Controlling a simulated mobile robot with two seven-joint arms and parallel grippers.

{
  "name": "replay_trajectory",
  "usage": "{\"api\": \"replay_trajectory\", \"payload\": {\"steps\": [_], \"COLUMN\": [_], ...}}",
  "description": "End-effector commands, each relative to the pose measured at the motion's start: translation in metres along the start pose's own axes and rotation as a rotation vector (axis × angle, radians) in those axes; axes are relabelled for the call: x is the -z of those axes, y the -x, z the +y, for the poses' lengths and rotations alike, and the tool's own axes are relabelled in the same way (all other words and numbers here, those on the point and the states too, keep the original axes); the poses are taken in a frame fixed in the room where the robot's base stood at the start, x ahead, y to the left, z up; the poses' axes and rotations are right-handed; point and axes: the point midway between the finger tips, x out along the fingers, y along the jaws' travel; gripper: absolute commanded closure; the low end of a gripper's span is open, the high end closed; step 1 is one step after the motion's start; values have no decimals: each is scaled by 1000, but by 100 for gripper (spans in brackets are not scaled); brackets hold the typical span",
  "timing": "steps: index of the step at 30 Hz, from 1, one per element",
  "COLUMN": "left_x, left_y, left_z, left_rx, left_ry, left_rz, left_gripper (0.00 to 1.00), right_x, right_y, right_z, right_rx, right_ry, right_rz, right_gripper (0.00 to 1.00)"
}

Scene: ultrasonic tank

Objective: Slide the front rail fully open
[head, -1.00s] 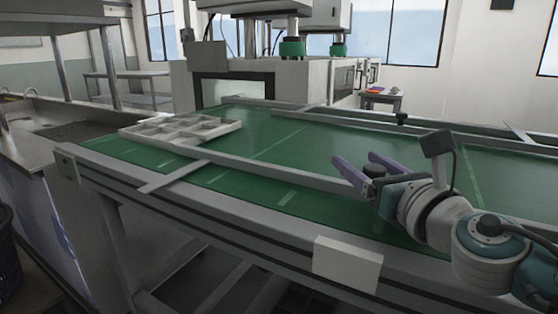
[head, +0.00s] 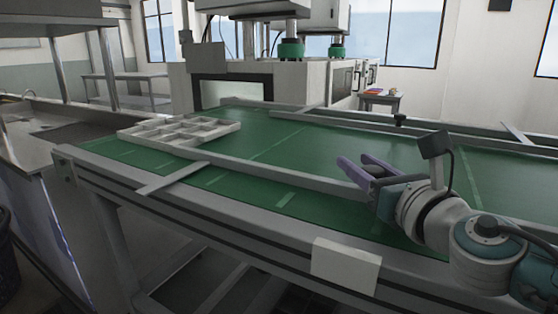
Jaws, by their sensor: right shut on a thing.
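The front rail (head: 280,174) is a long grey bar lying lengthwise over the green belt (head: 310,145), a little way in from the belt's near edge. A cross bracket (head: 172,179) reaches from it to the near frame. My right gripper (head: 356,160) comes in from the right at the rail, its two purple fingers pointing left and away. It is shut on a dark knob (head: 375,171) at the rail, partly hidden between the fingers and the gripper body. My left gripper is not in view.
A white compartment tray (head: 208,138) sits on the belt's left end. A far rail (head: 440,127) with a black knob (head: 400,119) runs along the other side. A white box (head: 345,266) is on the near frame. The belt between the rails looks clear.

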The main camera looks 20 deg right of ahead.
Motion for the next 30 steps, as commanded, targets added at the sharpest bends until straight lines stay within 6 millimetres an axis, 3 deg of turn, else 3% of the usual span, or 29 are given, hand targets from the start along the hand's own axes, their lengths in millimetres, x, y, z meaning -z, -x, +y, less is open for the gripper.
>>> {"api": "replay_trajectory", "payload": {"steps": [26,30], "left_x": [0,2], "left_y": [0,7], "left_z": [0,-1], "left_rx": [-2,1], "left_ry": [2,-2], "left_rz": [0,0], "left_gripper": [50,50], "right_x": [0,-2], "right_y": [0,10], "right_z": [0,11], "right_rx": [0,-3], "right_ry": [0,-2], "right_rz": [-1,1], "right_gripper": [100,100]}}
